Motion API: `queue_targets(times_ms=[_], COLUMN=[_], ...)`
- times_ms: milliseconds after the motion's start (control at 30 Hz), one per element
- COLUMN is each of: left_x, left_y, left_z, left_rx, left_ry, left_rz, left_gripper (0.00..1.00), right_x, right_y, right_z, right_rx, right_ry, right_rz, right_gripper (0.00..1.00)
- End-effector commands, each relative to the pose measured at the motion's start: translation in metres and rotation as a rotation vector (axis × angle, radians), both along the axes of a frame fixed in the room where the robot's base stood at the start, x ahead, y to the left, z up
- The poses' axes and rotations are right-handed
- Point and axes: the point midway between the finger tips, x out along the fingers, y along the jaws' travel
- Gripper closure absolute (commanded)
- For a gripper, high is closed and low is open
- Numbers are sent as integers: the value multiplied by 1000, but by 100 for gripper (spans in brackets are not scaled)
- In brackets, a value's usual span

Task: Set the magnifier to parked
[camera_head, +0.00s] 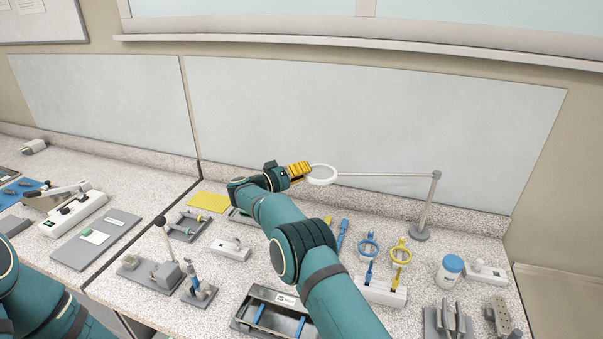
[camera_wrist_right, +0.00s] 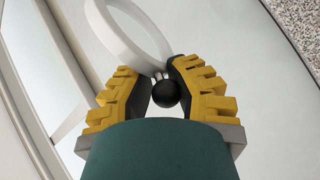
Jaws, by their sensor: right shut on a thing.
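The magnifier is a white ring lens (camera_head: 321,174) on a thin grey arm (camera_head: 385,174). The arm runs right to a post (camera_head: 430,203) on a round base at the back right of the bench. The lens hangs above the bench, out to the left of the post. My right gripper (camera_head: 299,171) is at the lens ring's left side, with yellow fingers. In the right wrist view the fingers (camera_wrist_right: 164,90) are shut on a black ball knob (camera_wrist_right: 165,94) at the edge of the white ring (camera_wrist_right: 135,35). My left gripper is out of view; only part of its arm shows.
Blue and yellow ring-handled tools in a white holder (camera_head: 382,292), a blue-lidded jar (camera_head: 449,271) and a grey tray (camera_head: 252,318) stand near my right arm. A yellow mat (camera_head: 208,202) lies at the back left. A wall panel rises behind the bench.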

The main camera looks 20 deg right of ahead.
Motion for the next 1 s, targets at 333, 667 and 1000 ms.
queue_targets(times_ms=[333,667,1000], left_x=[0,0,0], left_y=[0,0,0], left_z=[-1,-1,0], left_rx=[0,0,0], left_ry=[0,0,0], left_rz=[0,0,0], left_gripper=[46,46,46], right_x=[-1,-1,-4], right_y=[-1,-1,14], right_z=[-12,-8,-5], right_rx=[9,6,4], right_ry=[18,11,7], right_rz=[-5,-5,-2], right_gripper=[100,47,47])
